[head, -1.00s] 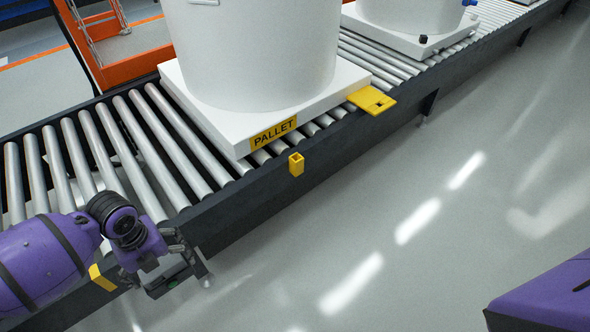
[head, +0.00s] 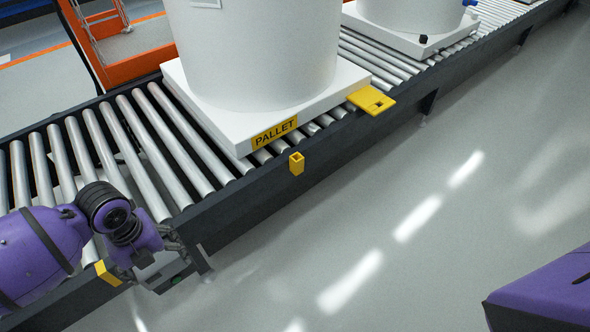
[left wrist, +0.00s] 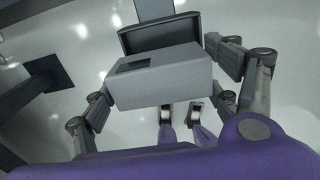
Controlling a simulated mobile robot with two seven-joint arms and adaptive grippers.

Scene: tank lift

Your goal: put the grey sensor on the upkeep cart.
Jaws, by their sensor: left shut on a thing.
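The grey sensor (left wrist: 160,75) is a box with a dark window on its top, seen between the fingers in the left wrist view. My left gripper (left wrist: 170,85) is shut on it, with fingers at both sides of the box. In the head view my left gripper (head: 163,263) is at the lower left, beside the near edge of the conveyor, and the sensor is largely hidden there. My right gripper is out of view. I cannot make out an upkeep cart for certain in either view.
A roller conveyor (head: 134,141) runs diagonally across. It carries a white pallet (head: 222,133) with a large white tank (head: 253,50). Yellow brackets (head: 297,163) stick out from its near side. An orange frame (head: 128,55) stands behind.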

